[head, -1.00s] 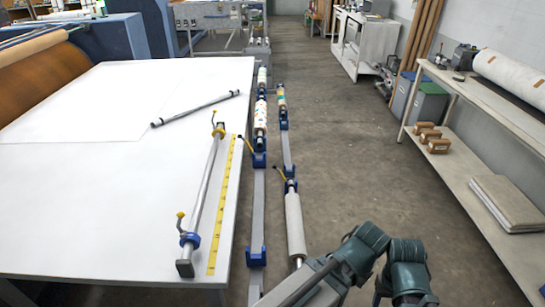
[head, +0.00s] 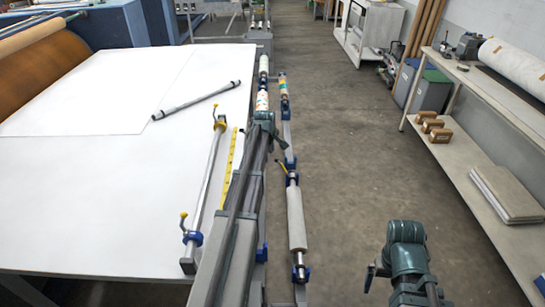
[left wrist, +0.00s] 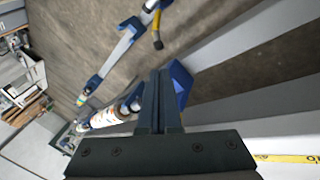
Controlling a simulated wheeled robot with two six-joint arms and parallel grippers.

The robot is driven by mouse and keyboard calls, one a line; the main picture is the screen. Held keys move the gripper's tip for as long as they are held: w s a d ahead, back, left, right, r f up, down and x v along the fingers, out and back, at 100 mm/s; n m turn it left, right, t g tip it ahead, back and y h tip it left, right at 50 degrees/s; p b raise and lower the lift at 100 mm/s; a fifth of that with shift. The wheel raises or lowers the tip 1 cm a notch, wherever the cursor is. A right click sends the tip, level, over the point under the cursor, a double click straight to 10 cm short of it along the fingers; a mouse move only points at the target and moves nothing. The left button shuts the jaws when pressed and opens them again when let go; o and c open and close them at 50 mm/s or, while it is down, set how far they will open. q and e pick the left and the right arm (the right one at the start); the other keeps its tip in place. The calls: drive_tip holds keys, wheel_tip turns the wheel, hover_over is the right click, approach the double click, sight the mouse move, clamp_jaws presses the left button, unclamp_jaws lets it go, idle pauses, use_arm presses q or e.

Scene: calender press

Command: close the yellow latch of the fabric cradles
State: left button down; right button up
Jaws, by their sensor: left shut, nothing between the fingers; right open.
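My left gripper (head: 268,132) reaches over the rails beside the white table, and its arm hides much of the nearer rail in the head view. In the left wrist view the left gripper (left wrist: 160,75) is shut and empty. A blue cradle (left wrist: 181,85) is partly hidden just behind its fingers; contact cannot be told. A patterned fabric roll (left wrist: 108,117) lies beyond. A yellow latch lever (left wrist: 157,42) shows on the other rail; in the head view this lever (head: 281,163) sticks up left of the rail. My right gripper (head: 371,276) is low at the right, small and partly visible, open.
The white table (head: 80,200) carries a bar with yellow levers (head: 208,165), a dark-ended tube (head: 195,100) and a yellow tape (head: 228,168). A grey roll (head: 296,218) lies on the right rail. The floor to the right is clear up to the shelf (head: 460,160).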

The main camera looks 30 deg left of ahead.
use_arm(q)
drive_tip(key=b+x, duration=0.9)
drive_tip(key=x, duration=0.1)
idle(0.6)
